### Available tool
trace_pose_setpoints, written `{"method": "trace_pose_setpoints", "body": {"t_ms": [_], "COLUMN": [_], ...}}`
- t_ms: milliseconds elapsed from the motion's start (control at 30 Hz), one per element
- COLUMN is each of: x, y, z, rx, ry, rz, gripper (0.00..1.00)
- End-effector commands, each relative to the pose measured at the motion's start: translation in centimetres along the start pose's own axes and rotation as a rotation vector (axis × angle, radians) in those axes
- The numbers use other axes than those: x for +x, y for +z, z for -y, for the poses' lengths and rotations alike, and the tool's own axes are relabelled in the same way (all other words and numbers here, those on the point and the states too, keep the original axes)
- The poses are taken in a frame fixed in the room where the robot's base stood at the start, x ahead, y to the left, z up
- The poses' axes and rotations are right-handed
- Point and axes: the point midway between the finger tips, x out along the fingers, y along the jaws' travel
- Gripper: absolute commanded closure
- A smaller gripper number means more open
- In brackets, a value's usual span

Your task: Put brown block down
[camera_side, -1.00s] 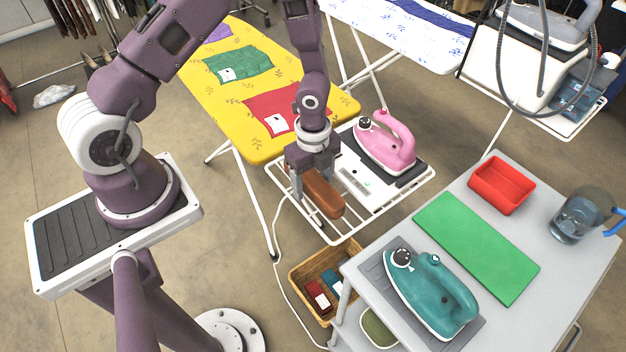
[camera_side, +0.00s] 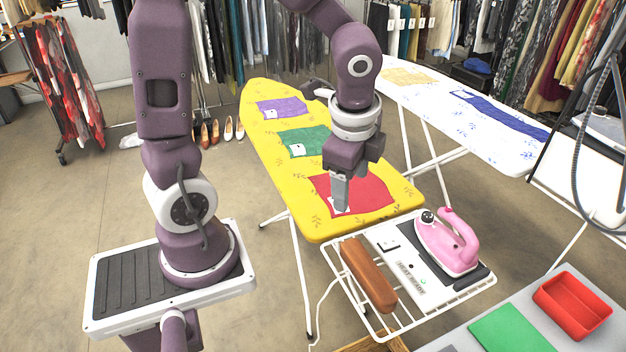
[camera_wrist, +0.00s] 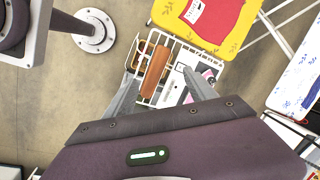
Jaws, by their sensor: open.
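The brown block (camera_side: 368,274) is a long, rounded wooden piece. It lies on the left part of the white wire rack (camera_side: 452,301) at the end of the yellow ironing board (camera_side: 321,229). In the wrist view the brown block (camera_wrist: 156,73) shows beyond my fingers, apart from them. My gripper (camera_side: 340,207) is above the block, in front of the red cloth in the side view. In the wrist view my gripper (camera_wrist: 163,95) has its two fingers spread with nothing held between them.
A pink iron (camera_side: 448,243) stands on the rack right of the block. Red (camera_side: 356,193), green (camera_side: 305,142) and purple (camera_side: 281,107) cloths lie on the yellow board. A grey table at lower right holds a red tray (camera_side: 572,304) and a green mat (camera_side: 511,329).

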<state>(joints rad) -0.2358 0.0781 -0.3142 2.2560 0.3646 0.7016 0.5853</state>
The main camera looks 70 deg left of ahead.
Motion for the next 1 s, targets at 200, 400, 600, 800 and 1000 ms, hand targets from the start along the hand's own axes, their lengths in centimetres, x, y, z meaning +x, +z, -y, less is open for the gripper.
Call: {"method": "trace_pose_setpoints", "body": {"t_ms": [200, 400, 600, 800, 1000], "x": [-9.3, -11.5, -11.7, -11.7, -11.7], "y": [4.1, 5.1, 5.2, 5.1, 5.1], "z": [-5.8, -9.2, -9.4, -9.3, -9.3], "rx": [-0.682, -0.95, -0.969, -0.966, -0.966], "ry": [-0.07, 0.019, 0.028, 0.026, 0.025], "rz": [-0.231, -0.391, -0.401, -0.401, -0.401], "gripper": [0.35, 0.35, 0.35, 0.35, 0.35]}}
